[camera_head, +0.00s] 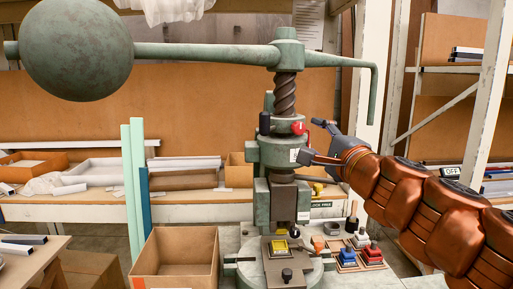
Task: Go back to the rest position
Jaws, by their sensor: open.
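My orange arm reaches in from the right, and my gripper (315,141) is open beside the press column. One dark finger points up and left near a red part (298,128), the other lies lower, near the front of the press body. I cannot tell whether either finger touches the press. The green fly press (272,152) stands upright, with a large ball weight (75,48) on the left of its long arm (207,54) and a bent handle (373,95) on the right. Nothing shows between the fingers.
A yellow piece (279,246) lies on the press bed. Small blue (347,258) and red (372,255) blocks stand to its right. An open cardboard box (155,272) is at front left. The press arm spans the space above my gripper. A white rack post (484,95) stands behind my arm.

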